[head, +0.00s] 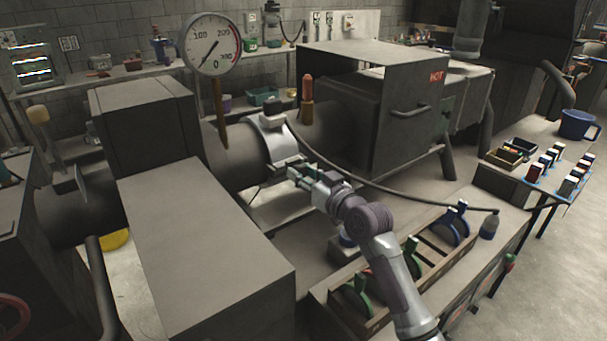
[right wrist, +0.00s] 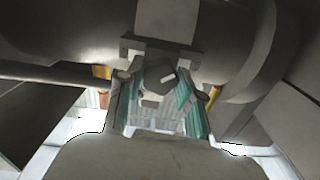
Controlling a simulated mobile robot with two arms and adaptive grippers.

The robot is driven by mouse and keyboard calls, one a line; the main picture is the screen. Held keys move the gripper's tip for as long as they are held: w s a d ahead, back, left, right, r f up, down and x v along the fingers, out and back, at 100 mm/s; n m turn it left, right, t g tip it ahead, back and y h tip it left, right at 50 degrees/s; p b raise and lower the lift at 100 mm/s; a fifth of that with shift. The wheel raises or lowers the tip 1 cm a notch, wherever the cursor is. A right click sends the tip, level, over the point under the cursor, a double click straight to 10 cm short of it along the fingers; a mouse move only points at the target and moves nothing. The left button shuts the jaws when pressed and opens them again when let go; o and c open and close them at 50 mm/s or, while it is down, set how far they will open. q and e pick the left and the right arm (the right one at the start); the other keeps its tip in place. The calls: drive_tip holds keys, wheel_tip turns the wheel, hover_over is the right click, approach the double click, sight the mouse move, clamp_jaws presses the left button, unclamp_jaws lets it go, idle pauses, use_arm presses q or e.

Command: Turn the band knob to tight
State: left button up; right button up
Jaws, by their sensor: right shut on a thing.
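The metal band (head: 275,145) wraps the grey tube (head: 228,152) in the middle of the head view. My right gripper (head: 300,170) reaches the band's near side from the lower right. In the right wrist view, the dark faceted knob (right wrist: 154,74) with a short white mark sits between the green-padded fingers of my right gripper (right wrist: 158,90). These fingers are shut on the knob. In the head view the gripper hides the knob. Any tight label cannot be made out. My left gripper is not in view.
A round gauge (head: 211,44) stands above the tube. A furnace-like box (head: 395,110) with a red HOT sign is behind my arm. A dark cable (head: 400,198) runs from the band to the right. A wooden tray (head: 328,302) with several coloured clamps lies below my right arm.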

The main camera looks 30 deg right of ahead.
drive_tip(key=shift+r+m+p, duration=0.2)
drive_tip(key=shift+m+p, duration=1.5)
drive_tip(key=shift+m, duration=0.3)
drive_tip(key=shift+f+m+p, duration=0.15)
drive_tip(key=shift+m+p, duration=0.95)
drive_tip(key=shift+m, duration=0.8)
